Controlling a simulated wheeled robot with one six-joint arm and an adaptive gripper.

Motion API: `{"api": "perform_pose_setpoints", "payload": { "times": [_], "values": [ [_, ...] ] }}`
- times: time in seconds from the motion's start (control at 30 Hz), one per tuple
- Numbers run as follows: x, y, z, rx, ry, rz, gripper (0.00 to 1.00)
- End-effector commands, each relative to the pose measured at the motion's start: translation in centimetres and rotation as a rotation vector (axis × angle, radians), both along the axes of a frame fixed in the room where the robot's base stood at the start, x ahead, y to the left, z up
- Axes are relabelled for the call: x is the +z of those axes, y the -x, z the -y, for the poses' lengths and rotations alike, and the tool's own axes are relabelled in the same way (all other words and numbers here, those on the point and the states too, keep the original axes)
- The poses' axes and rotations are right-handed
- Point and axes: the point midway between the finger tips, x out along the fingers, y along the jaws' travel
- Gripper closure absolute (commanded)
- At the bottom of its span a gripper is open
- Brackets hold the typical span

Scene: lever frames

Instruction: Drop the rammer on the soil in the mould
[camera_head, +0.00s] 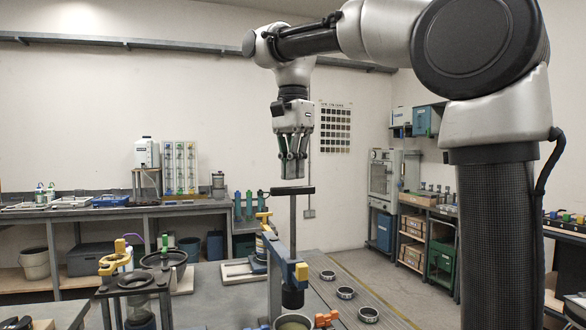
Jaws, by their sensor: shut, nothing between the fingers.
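The rammer (293,222) stands upright below my gripper, with a dark flat bar across its top, a grey rod and a dark round weight (292,298) at its lower end. A blue-grey post with a yellow piece (301,271) stands beside it and hides part of the rod. The mould (293,322) is directly under the weight at the bottom edge of the picture, with a brownish surface inside that looks like soil; its lower part is cut off. My gripper (292,176) points straight down, shut and empty, just above the rammer's top bar.
An orange clamp (326,319) sits right of the mould. Several small metal rings (345,293) lie on the bench to the right. A dark stand with a yellow lever (115,258) and a dark pan (164,259) are on the left. Open air surrounds my gripper.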

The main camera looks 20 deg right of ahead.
Motion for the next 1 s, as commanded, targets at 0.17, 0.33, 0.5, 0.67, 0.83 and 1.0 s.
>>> {"api": "perform_pose_setpoints", "payload": {
  "times": [0.17, 0.33, 0.5, 0.67, 0.83, 1.0],
  "values": [
    [0.0, 0.0, 0.0, 0.000, 0.000, 0.000, 1.00],
    [-0.7, 0.0, 0.0, 0.000, 0.000, -0.001, 1.00],
    [-1.5, 0.0, 0.0, 0.000, 0.000, 0.000, 1.00],
    [-2.3, 0.0, 0.0, 0.000, 0.000, -0.001, 1.00],
    [-2.6, 0.0, 0.0, 0.000, 0.000, 0.000, 1.00],
    [-2.5, 0.0, 0.0, 0.000, 0.000, 0.000, 1.00]
  ]
}}
